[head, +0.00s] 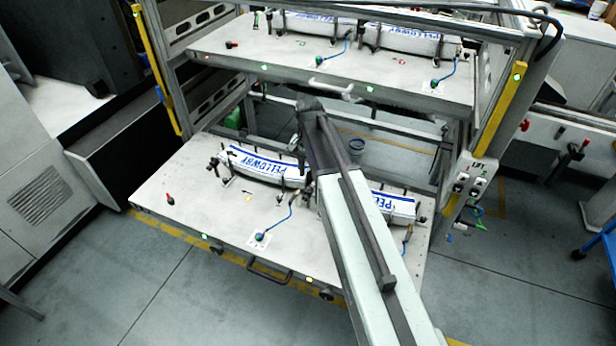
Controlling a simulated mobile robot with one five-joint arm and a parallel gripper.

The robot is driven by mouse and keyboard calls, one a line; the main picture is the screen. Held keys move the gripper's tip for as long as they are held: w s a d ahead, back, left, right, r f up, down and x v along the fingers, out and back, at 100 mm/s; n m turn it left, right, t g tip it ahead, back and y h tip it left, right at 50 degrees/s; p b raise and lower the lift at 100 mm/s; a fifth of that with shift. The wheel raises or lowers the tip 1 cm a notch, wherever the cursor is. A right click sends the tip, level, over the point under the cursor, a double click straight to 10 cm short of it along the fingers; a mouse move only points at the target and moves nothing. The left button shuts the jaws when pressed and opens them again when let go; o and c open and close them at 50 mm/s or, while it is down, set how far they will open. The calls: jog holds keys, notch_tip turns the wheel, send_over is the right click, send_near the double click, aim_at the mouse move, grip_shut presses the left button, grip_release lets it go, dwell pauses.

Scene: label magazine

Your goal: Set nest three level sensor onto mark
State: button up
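At the lower right nest, a label stack (393,206) and a short blue cable (407,238) show; the sensor end and any mark there are hidden or too small to tell. On the upper shelf, sensors (319,60) and (435,84) sit on white marks. Nest numbers are unreadable. My gripper (309,104) is over the lower shelf's back; its fingers are unclear.
The upper shelf (270,55) overhangs behind my arm, with a front handle (331,88). Yellow-edged posts (499,110) flank the rack.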

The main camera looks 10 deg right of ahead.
aim_at(309, 188)
notch_tip(309, 188, down, 8)
jog(key=b, duration=0.8)
jog(key=shift+f, duration=0.15)
jog(key=shift+c, duration=0.3)
